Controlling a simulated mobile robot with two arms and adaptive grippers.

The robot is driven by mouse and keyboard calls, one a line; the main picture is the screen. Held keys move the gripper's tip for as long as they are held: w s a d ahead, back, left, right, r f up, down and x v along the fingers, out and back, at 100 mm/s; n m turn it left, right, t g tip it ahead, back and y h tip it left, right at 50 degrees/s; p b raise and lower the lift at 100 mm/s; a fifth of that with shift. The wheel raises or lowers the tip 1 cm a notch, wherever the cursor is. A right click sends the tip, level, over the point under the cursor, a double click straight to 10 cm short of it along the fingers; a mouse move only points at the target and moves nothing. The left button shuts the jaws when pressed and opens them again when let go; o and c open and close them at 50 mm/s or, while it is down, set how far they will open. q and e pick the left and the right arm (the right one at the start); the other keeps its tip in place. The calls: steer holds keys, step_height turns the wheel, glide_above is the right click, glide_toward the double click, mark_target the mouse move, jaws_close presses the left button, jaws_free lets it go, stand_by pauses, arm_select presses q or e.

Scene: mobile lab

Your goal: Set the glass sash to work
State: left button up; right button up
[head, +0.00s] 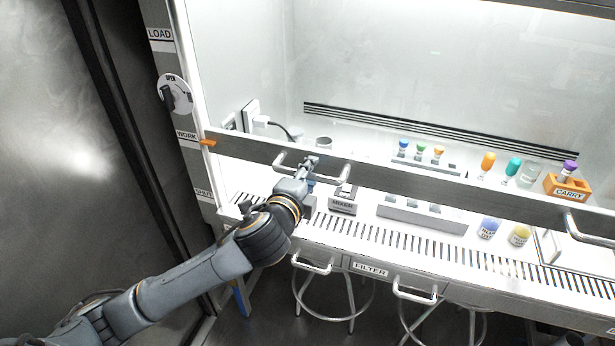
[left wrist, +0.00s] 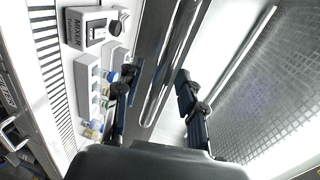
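The glass sash (head: 400,60) is a clear pane with a dark grey bottom rail (head: 400,184). An orange pointer (head: 208,142) at the rail's left end sits just beside and slightly below the WORK label (head: 186,135). My left gripper (head: 311,166) is at the left sash handle (head: 338,180), a metal bar on the rail. In the left wrist view its fingers (left wrist: 158,98) are spread, with the handle bar (left wrist: 166,70) running between them; I cannot tell whether they touch it. My right gripper is not in view.
A LOAD label (head: 160,34) is above and a SHUT label (head: 203,193) below on the left post. A mixer (head: 343,202), a grey rack (head: 425,216), several coloured vials and an orange CARRY holder (head: 568,187) stand on the worktop. Stools (head: 335,315) stand below.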

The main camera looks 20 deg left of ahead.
arm_select(q)
steer(key=v, duration=1.1)
steer(key=shift+s, duration=0.4)
